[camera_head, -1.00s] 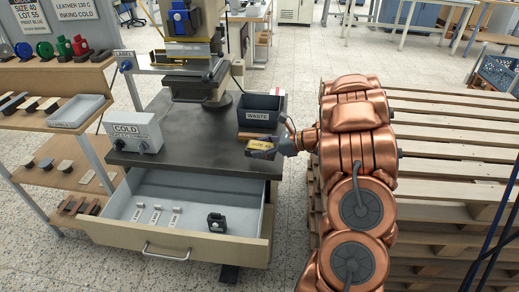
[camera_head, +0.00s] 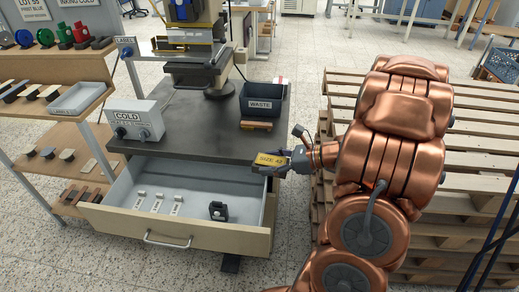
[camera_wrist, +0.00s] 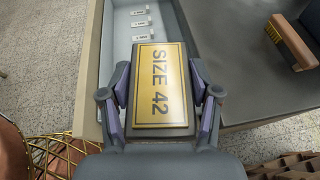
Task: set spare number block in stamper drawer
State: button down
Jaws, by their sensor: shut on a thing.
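My gripper (camera_head: 284,164) is shut on a yellow block marked SIZE 42 (camera_head: 270,159). In the wrist view the block (camera_wrist: 160,85) sits between both fingers with its label facing the camera. The stamper drawer (camera_head: 243,230) is pulled open below the tabletop. In it lie several small white labelled pieces (camera_head: 157,205) in a row and a black block-like part (camera_head: 218,211) at the right.
The stamper (camera_head: 195,60) stands at the back of the grey table (camera_head: 190,125). A dark WASTE bin (camera_head: 263,102) and a grey COLD box (camera_head: 135,118) sit on it. A wooden shelf is at the left, pallets (camera_head: 470,150) at the right. The drawer's middle is mostly clear.

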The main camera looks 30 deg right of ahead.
jog(key=shift+s+a+r, duration=0.1)
jog(key=shift+s+a, duration=0.05)
jog(key=shift+s, duration=0.05)
dwell(0.3)
jog(key=w+a+r+m+t+h, duration=0.1)
jog(key=w+a+r, duration=0.2)
jog(key=w, duration=0.5)
jog(key=w+a+r+m+t+h, duration=0.15)
jog(key=w+r, duration=0.25)
jog(key=w, duration=0.4)
jog(key=w+a+r+m+h, duration=0.1)
jog(key=w+a+r, duration=0.2)
jog(key=a, duration=0.3)
jog(key=w+a+r+m+h, duration=0.1)
jog(key=w+a+r, duration=0.15)
jog(key=a, duration=0.45)
notch_tip(320, 180, up, 12)
jog(key=p, duration=1.2)
jog(key=shift+w+d, duration=0.15)
jog(key=shift+d, duration=0.1)
jog(key=shift+d, duration=0.1)
